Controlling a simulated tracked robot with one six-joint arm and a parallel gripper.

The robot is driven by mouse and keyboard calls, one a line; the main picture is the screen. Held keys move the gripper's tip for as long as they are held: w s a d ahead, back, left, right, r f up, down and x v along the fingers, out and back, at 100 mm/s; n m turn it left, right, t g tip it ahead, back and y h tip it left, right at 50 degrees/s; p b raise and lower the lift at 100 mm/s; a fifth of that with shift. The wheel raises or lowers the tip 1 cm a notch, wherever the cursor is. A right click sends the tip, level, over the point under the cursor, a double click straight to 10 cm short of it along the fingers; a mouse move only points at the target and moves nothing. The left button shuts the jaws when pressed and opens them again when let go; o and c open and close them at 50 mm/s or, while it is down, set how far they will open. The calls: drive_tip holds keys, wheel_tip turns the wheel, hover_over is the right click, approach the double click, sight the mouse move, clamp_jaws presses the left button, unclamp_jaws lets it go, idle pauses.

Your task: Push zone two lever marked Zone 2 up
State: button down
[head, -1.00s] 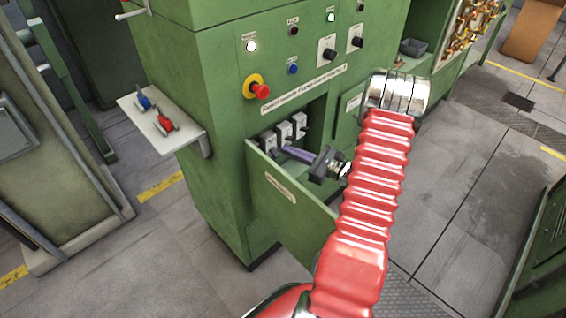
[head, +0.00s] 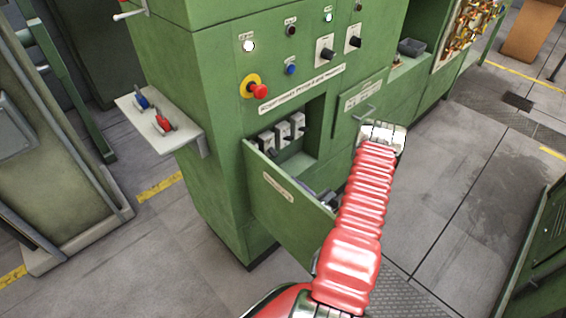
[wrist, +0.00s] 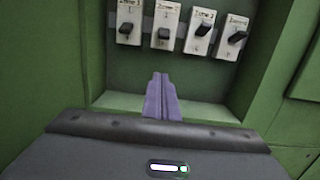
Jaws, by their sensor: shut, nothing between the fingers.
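In the wrist view a row of white switch plates with dark levers sits in the green recess. The third plate from the left appears to be marked Zone 2 (wrist: 203,28), though the print is blurred. Its lever juts toward me and looks set differently from the two levers on its left; I cannot tell its exact setting. My gripper (wrist: 160,78) has purple fingers, shut and empty, below the plates and apart from them. In the head view the switches (head: 283,133) show in the open compartment, and my gripper is mostly hidden behind the open door.
The open green door (head: 285,190) stands in front of the compartment. A red emergency button (head: 260,91) is above it. A shelf (head: 185,138) with red and blue handles is to the left. A closed panel with a handle (head: 362,107) is to the right.

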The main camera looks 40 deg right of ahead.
sight(273, 153)
drive_tip(key=shift+w, duration=0.1)
drive_tip(key=w, duration=1)
drive_tip(key=shift+s+a+r, duration=0.1)
drive_tip(key=shift+s+r, duration=0.2)
drive_tip(key=shift+r, duration=0.45)
drive_tip(key=shift+s+d+r, duration=0.1)
drive_tip(key=shift+s+r, duration=0.2)
drive_tip(key=shift+r, duration=0.45)
drive_tip(key=shift+s+a+r, duration=0.1)
drive_tip(key=shift+s+r, duration=0.2)
drive_tip(key=shift+r, duration=0.45)
drive_tip(key=shift+s, duration=0.1)
drive_tip(key=shift+r, duration=0.1)
